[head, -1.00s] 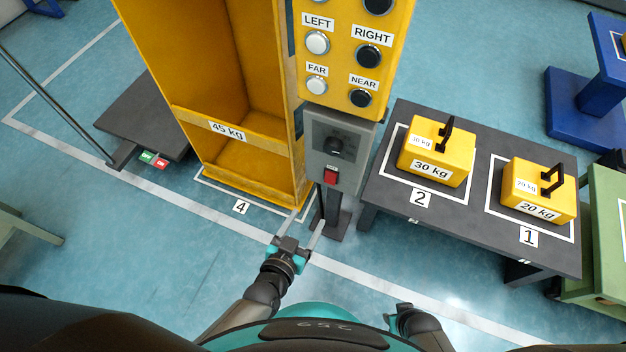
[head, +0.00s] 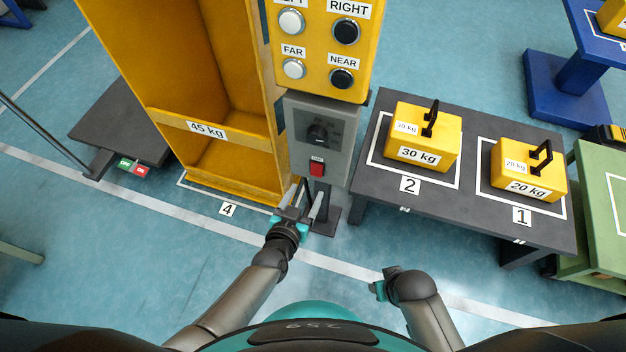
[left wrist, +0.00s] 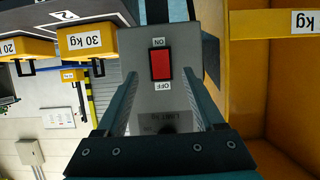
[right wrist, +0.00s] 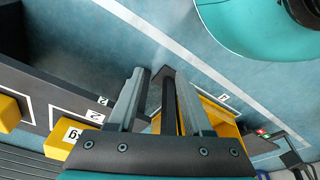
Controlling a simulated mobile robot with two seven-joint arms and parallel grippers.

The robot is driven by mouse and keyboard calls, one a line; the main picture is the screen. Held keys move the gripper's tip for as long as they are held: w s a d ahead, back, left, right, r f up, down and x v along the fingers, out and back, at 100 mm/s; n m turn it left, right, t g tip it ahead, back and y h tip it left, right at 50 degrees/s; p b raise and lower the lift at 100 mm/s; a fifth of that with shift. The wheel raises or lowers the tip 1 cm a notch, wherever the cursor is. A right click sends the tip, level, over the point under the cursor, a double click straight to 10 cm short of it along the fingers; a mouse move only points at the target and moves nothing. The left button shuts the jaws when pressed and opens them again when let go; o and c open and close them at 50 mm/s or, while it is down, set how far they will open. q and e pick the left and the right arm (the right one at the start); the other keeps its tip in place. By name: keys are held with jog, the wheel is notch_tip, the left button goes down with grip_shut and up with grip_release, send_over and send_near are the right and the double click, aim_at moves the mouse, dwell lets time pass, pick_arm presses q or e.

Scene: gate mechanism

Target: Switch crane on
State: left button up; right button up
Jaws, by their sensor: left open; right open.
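The grey control box (head: 337,140) with a black dial stands on a post under the yellow button panel (head: 318,80). Its red rocker switch (head: 317,169) is low on the front. In the left wrist view the red switch (left wrist: 161,65) lies between the finger lines, with ON and OFF labels at its two ends. My left gripper (head: 306,196) is open, just below and in front of the box, apparently not touching the switch. My right gripper (head: 378,284) is low at the front; in the right wrist view its fingers (right wrist: 165,85) are open and empty.
A yellow cabinet (head: 205,130) marked 45 kg stands left of the box. A dark table (head: 400,212) with 30 kg (head: 422,140) and 20 kg (head: 528,172) weights stands right. A green and red switch (head: 133,166) sits on a dark platform at left. Floor in front is clear.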

aim_at(316, 174)
pick_arm(q)
jog(key=b+x, duration=0.3)
jog(key=x, duration=0.3)
jog(key=shift+s+f, duration=0.1)
jog(key=shift+w+d+f+b, duration=0.2)
jog(key=shift+w+b, duration=0.3)
jog(key=shift+w, duration=0.15)
pick_arm(e)
jog(key=w+r+t, duration=0.1)
jog(key=w+r, duration=0.2)
jog(key=r, duration=0.5)
jog(key=shift+w+a+r, duration=0.25)
jog(key=shift+w+a, duration=0.15)
jog(key=shift+a, duration=0.05)
pick_arm(q)
grip_shut()
